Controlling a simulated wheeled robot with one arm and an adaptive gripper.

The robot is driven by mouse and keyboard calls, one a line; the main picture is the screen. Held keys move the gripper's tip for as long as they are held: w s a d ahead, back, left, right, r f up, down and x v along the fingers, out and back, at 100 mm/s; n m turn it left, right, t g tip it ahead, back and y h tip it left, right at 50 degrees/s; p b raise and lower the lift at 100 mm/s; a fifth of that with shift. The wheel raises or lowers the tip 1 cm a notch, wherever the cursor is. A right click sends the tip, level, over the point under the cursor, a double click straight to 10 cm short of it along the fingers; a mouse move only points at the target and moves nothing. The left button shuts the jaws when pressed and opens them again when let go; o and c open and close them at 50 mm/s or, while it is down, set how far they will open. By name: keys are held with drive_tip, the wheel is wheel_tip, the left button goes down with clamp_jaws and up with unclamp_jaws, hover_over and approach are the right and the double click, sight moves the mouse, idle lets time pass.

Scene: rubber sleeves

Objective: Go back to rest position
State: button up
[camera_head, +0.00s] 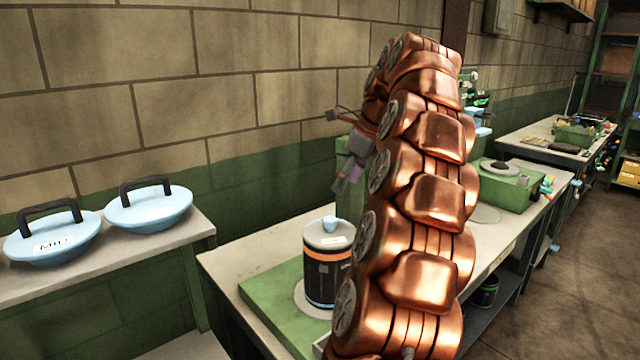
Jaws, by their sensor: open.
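My copper-coloured arm rises through the middle of the view and bends over at the top. My gripper (344,188) hangs on the arm's left side, pointing down, and is small and partly hidden by the arm. It is open, and I see nothing between its fingers. A black canister (325,275) with an orange band, a pale lid and a light blue knob stands upright on a round plate on the green board (262,305). The gripper is above the canister and apart from it. My arm hides part of the workbench behind it.
Two light blue lids with black handles, one at far left (52,243) and one beside it (148,210), lie on a left shelf (110,255). A green machine (505,185) stands on the bench to the right. Floor at the right (590,270) is clear.

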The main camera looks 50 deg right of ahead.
drive_tip(key=a+f+n+g, duration=0.1)
drive_tip(key=a+f+n, duration=0.2)
drive_tip(key=a+n, duration=0.45)
drive_tip(key=s+a+f+n+g+y, duration=0.1)
drive_tip(key=a+f+n, duration=0.25)
drive_tip(key=a, duration=0.75)
drive_tip(key=a+f+n+g, duration=0.1)
drive_tip(key=a+f+n, duration=0.1)
drive_tip(key=a+n, duration=0.6)
drive_tip(key=s+a+f+n+g+h, duration=0.1)
drive_tip(key=s+a+f+n, duration=0.5)
drive_tip(key=s, duration=0.4)
drive_tip(key=s+a+f+n+g, duration=0.2)
drive_tip(key=s+a+f+n, duration=0.4)
drive_tip(key=s+f+n, duration=0.2)
drive_tip(key=s+n, duration=0.1)
drive_tip(key=s, duration=0.1)
drive_tip(key=shift+s+a+f+h, duration=0.15)
drive_tip(key=shift+s+f+h, duration=0.2)
drive_tip(key=shift+h, duration=0.05)
drive_tip(key=shift+c, duration=0.3)
